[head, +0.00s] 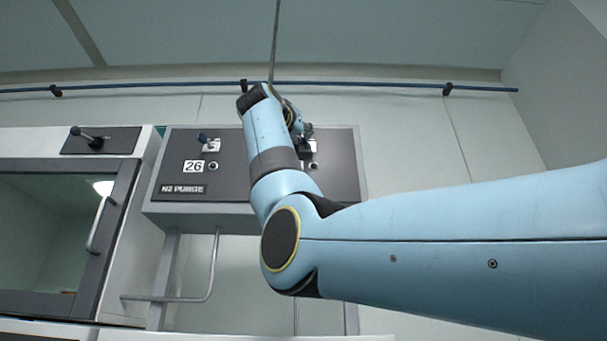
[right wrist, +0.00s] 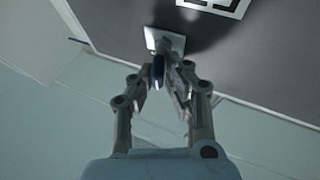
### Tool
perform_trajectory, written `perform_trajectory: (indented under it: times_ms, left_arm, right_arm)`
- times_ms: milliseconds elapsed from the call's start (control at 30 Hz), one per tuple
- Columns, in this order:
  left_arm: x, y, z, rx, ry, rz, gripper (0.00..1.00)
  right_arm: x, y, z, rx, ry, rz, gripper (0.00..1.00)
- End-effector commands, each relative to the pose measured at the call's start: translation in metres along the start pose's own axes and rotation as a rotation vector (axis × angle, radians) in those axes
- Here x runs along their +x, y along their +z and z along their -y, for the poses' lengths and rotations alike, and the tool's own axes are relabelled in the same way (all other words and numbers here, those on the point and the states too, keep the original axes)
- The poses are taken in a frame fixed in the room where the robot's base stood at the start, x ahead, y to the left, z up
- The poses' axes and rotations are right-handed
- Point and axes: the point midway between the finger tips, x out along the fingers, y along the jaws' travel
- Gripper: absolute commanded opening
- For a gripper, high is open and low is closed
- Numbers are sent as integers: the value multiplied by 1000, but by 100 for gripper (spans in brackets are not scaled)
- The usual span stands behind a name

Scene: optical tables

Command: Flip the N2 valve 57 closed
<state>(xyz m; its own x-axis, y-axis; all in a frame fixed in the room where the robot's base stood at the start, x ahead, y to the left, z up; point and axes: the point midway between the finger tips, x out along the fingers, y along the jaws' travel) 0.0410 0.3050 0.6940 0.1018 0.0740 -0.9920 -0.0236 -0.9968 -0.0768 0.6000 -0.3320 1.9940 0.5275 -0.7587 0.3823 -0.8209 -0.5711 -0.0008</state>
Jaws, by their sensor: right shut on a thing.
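The dark grey N2 PURGE panel (head: 226,190) stands in the middle of the head view. My right arm crosses in front of it, and my right gripper (head: 304,138) is at the panel's right valve. In the right wrist view, the right gripper (right wrist: 170,80) is shut on a dark blue valve handle (right wrist: 158,70) in front of a white plate (right wrist: 165,42). The number 57 is not readable in either view; my arm covers much of that part of the panel. My left gripper is not in view.
A glass-fronted cabinet (head: 118,215) with a black lever (head: 88,136) stands at left. A blue pipe (head: 180,86) runs along the wall above.

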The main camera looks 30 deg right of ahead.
Motion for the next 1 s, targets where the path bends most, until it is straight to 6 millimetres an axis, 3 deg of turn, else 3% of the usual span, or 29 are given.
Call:
perform_trajectory:
  times_ms: [1000]
  left_arm:
    - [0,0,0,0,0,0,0]
  right_arm:
    - [0,0,4,-25,60,0,0]
